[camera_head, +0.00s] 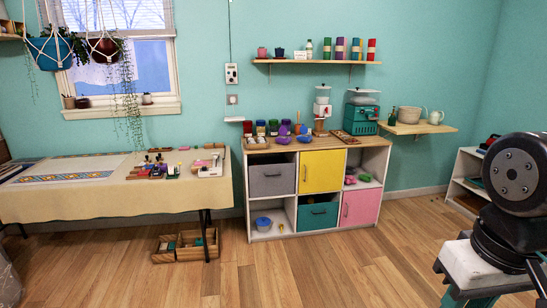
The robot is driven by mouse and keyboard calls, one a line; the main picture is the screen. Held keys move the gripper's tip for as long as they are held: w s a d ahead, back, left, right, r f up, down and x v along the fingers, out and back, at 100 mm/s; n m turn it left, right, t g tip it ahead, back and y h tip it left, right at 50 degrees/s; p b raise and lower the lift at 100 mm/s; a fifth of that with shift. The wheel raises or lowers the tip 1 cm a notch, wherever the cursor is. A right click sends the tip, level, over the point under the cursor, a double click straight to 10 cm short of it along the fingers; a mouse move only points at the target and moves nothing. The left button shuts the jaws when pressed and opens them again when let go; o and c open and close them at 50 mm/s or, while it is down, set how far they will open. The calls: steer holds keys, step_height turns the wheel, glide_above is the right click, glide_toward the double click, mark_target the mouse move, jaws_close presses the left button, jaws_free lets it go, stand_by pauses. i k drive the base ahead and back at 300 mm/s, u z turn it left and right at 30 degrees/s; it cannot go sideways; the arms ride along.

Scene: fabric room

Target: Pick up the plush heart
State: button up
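I cannot make out a plush heart for certain. Small pink things lie on the cloth-covered table (85,203) at the left, among several little bottles and boxes. Small pink and green things (358,179) sit in an open compartment of the cube cabinet (326,238), too small to tell what they are. Small purple and blue things (284,139) lie on the cabinet top. My gripper is not in view; only a dark joint of my arm shows at the right edge.
Wooden crates (183,247) stand on the floor by the table's right leg. A wall shelf (316,62) holds colored rolls and jars. A small side shelf (417,128) holds a bowl. A low white shelf (466,163) stands at the right. The wooden floor ahead is clear.

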mark_target(285, 140)
steer(key=u, duration=0.35)
steer(key=i, duration=3.45)
steer(key=z, duration=0.45)
steer(key=i, duration=1.1)
steer(key=z, duration=0.25)
